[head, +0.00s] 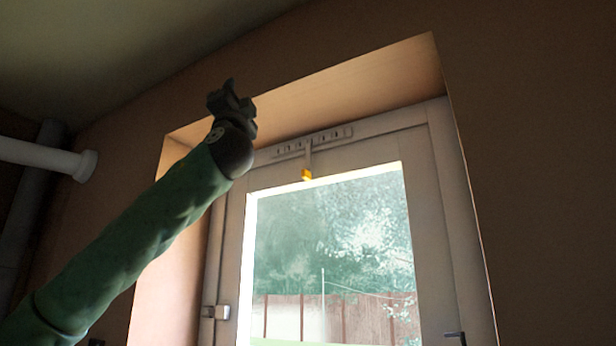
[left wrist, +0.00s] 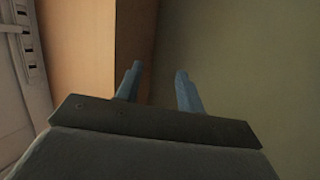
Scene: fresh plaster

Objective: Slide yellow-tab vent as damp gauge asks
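The vent (head: 335,137) is a pale slotted strip along the top of the window frame. A short stem hangs from near its middle and ends in a yellow tab (head: 307,175) at the top edge of the glass. My left gripper (head: 231,97) is raised to the left of the vent, apart from it and from the tab. In the left wrist view its two blue fingers (left wrist: 158,75) stand apart with nothing between them. The vent's dark slots show at that view's left edge (left wrist: 28,45). No damp gauge shows in either view. My right gripper is out of view.
The window sits in a deep plaster recess (head: 360,85), whose edges stand out around the frame. A white pipe (head: 45,156) runs at the left. A hinge (head: 217,312) is low on the frame's left side. The space below the tab, before the glass, is clear.

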